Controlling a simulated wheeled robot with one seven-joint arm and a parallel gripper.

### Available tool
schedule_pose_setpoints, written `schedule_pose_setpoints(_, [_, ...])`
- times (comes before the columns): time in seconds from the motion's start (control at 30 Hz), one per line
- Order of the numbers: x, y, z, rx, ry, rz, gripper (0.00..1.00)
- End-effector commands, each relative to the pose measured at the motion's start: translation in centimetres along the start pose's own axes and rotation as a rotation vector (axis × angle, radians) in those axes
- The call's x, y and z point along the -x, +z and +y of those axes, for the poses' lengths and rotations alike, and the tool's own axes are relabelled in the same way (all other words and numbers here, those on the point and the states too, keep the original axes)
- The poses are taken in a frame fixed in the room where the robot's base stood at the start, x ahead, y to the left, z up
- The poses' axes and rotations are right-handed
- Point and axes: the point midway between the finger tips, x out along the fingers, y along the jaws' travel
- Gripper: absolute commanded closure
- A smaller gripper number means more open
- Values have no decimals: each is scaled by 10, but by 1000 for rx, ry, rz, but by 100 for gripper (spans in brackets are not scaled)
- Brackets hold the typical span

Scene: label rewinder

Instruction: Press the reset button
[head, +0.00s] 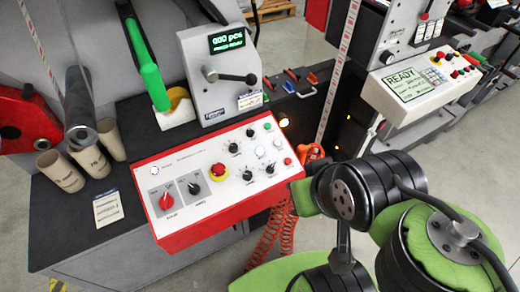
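A red-framed white control panel (215,150) sits at the front of the machine, left of my arm. It carries several small controls: a green button (267,126), a pale round button (277,143), another pale button (259,152), a red button (287,160), a yellow-ringed red emergency stop (218,172) and several black knobs. The printed labels are too small to read, so I cannot tell which one is the reset button. My green and black arm fills the lower right, beside the panel's right end. My gripper does not show.
A counter unit (222,75) with a lit green display stands behind the panel. Cardboard cores (60,171) and a paper tag (108,209) lie to the left. An orange coiled hose (278,230) hangs at the panel's right. A second console (422,85) stands at right.

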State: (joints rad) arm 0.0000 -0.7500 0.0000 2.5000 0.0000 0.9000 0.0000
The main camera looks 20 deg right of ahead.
Motion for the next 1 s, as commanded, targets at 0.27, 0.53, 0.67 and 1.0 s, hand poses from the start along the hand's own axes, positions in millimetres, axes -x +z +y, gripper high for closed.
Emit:
schedule_pose_setpoints(0.27, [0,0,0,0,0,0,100])
schedule_pose_setpoints(0.53, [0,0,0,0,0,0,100])
schedule_pose_setpoints(0.67, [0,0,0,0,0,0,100])
schedule_pose_setpoints(1.0, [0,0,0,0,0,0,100])
